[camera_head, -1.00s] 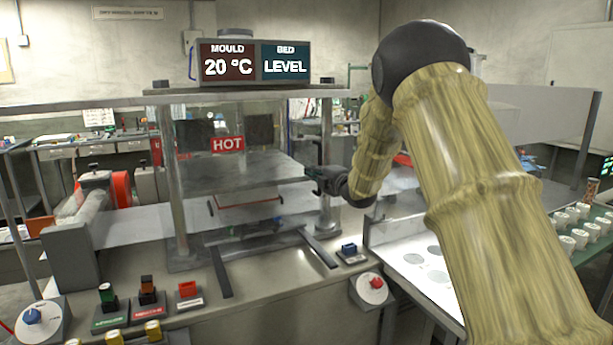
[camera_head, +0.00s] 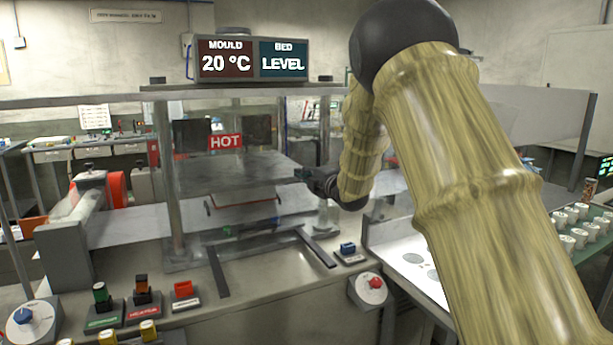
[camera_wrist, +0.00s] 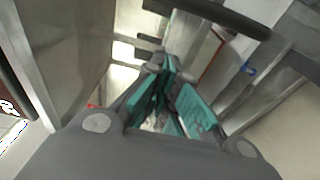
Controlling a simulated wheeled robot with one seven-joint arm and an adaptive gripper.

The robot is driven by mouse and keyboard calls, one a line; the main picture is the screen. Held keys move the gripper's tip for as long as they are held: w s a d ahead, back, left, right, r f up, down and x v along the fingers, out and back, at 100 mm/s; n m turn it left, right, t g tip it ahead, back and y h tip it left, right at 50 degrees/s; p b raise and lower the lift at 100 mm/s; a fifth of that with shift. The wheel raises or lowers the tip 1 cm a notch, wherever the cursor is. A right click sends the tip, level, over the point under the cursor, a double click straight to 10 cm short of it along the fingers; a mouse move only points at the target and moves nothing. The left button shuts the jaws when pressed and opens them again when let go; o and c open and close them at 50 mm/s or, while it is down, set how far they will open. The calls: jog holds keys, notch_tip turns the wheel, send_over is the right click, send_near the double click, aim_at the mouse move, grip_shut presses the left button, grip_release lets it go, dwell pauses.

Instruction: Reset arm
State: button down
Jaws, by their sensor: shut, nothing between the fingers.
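My gripper (camera_head: 305,175) is raised in front of the right side of the film press, pointing left. In the wrist view its teal-padded fingers (camera_wrist: 168,100) are drawn together with nothing between them. My sleeved arm crosses the right half of the head view and hides part of the area behind it. The press plate (camera_head: 235,172) carries a red HOT sign (camera_head: 225,142) above it. A red-edged frame (camera_head: 243,198) sits below the plate, left of my gripper.
A display (camera_head: 252,58) reads mould 20 °C and bed LEVEL. Coloured switches (camera_head: 142,290), a blue knob (camera_head: 22,315) and a red knob (camera_head: 374,282) line the front. White cups (camera_head: 575,230) stand at right. A steel post (camera_head: 322,150) is close to my gripper.

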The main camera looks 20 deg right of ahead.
jog(key=b+v, duration=0.1)
jog(key=v, duration=0.6)
